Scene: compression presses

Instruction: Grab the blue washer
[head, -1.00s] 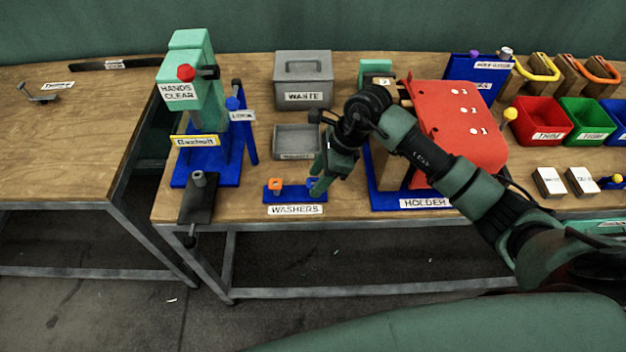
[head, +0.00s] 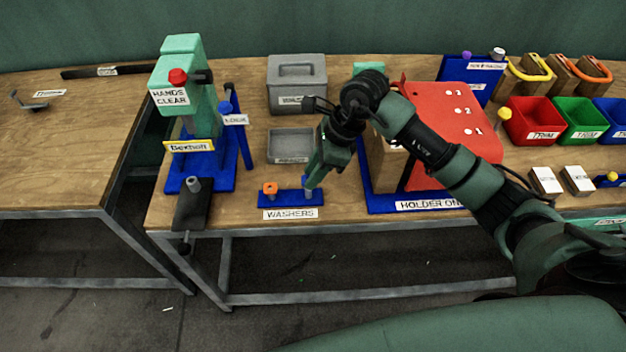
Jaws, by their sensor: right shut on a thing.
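The blue washers tray (head: 288,198) lies near the table's front edge, with a "WASHERS" label before it. An orange washer (head: 270,188) sits on a post at its left. The blue washer (head: 308,181) is at the tray's right post, largely hidden by my right gripper. My right gripper (head: 308,186) points down at that post and is shut on the blue washer. I cannot tell whether the washer is clear of the post. My left gripper is not in view.
A teal and blue press (head: 186,100) stands to the left. A grey open bin (head: 291,143) and a lidded waste box (head: 298,85) are behind the tray. A red sloped board (head: 456,125) on a blue holder base (head: 380,203) stands right of my gripper.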

